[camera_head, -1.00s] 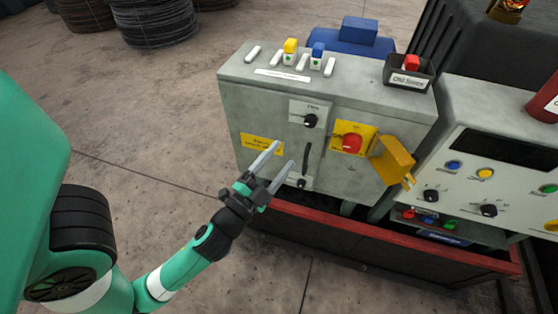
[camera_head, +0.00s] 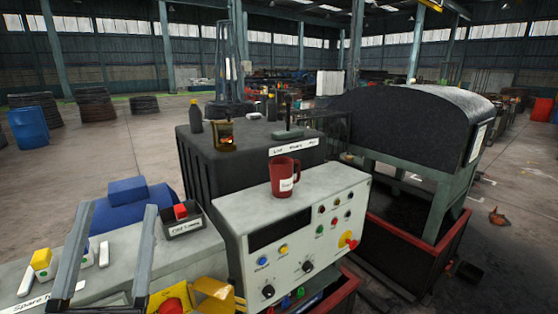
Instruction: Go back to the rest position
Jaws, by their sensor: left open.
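My left gripper (camera_head: 110,252) shows at the lower left, in front of the grey cabinet. Its two long grey fingers point up, are spread apart and hold nothing. Its wrist and arm are below the frame. The grey cabinet's top (camera_head: 190,246) and a part of its front are in view, with a red button (camera_head: 171,306) and an open yellow cover (camera_head: 215,298) at the bottom edge. My right gripper is not in view.
A control panel (camera_head: 230,222) with a red mug (camera_head: 284,178) on top stands right of the cabinet. A small dark tray (camera_head: 184,226) with a red block, a yellow-topped block (camera_head: 42,262) and a white piece (camera_head: 104,254) sit on the cabinet. A black-covered machine (camera_head: 400,125) stands behind right.

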